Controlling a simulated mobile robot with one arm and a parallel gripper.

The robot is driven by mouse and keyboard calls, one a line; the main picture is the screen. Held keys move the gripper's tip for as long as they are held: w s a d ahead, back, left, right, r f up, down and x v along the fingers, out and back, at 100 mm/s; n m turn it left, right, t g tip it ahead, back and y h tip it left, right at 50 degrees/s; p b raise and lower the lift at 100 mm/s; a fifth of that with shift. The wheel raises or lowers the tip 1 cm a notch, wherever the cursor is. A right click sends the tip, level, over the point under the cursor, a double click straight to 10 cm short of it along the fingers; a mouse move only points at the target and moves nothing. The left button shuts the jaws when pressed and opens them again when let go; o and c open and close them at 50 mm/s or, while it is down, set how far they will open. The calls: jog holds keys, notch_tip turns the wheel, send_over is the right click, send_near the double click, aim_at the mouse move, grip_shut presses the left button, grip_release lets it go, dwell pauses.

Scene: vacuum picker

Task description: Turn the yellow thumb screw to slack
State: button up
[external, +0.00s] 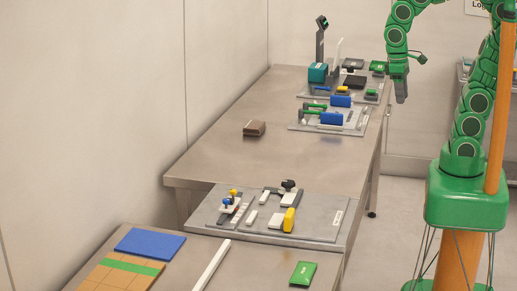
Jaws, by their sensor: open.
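A small yellow knob (233,192), which looks like the yellow thumb screw, stands on a white fixture at the left of a grey plate (316,232) on the near part of the bench. It is too small for me to tell how tight it is. A blue knob (227,202) is just in front of it. My gripper (401,100) points down, open and empty, by the far right edge of the bench, well away from the yellow knob.
A black knob (289,185) stands on the same plate. A brown block (255,128) lies mid-bench, with bare bench around it. Farther back are plates with blue blocks (331,118) and green-handled parts. A green packet (303,273) and a blue pad (150,243) lie in front.

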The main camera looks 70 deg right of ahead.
jog(key=w+a+r+m, duration=0.1)
jog(key=w+a+m, duration=0.1)
jog(key=w, duration=0.5)
jog(key=w+a+r+m, duration=0.1)
jog(key=w+a+m, duration=0.1)
jog(key=w, duration=0.6)
jog(key=m+t, duration=0.2)
jog(key=m, duration=0.7)
send_over(233, 190)
notch_tip(233, 190, down, 16)
jog(key=shift+f, duration=3.9)
grip_shut()
